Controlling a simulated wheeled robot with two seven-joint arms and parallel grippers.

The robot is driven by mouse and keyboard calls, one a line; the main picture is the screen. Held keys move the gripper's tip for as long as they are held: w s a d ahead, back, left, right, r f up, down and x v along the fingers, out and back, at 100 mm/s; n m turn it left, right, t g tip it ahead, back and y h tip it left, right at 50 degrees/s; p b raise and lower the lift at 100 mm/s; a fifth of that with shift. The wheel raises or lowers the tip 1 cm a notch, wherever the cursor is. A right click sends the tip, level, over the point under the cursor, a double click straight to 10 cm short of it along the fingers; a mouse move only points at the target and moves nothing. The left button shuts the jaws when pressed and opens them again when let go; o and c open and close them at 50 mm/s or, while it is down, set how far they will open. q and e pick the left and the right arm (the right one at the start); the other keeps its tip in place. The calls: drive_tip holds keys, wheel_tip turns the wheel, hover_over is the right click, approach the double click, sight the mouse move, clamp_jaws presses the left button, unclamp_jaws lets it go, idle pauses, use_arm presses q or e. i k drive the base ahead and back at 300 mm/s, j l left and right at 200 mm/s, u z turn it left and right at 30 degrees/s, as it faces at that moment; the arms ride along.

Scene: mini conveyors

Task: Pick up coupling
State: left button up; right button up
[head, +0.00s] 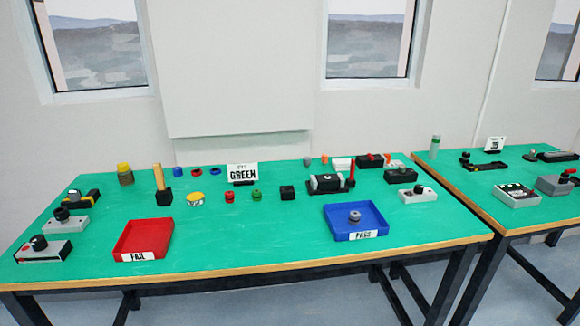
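Several small parts on the green table could be the coupling, and I cannot tell for certain which is. A red ribbed part (229,197) and a green ribbed part (256,194) stand side by side near the middle. A grey round part (354,216) sits inside the blue tray (376,221) labelled PASS. Blue and red small parts, a blue one (178,172) and a red one (196,173), lie further back. Neither of my grippers shows in the head view.
A red tray (127,228) labelled FAIL is empty at front left. A sign reading GREEN (242,172) stands at the back middle. A black mini conveyor device (326,184) stands behind the blue tray. The table's front middle is clear.

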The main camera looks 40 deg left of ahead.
sight(256, 193)
drive_tip(key=u, duration=1.6)
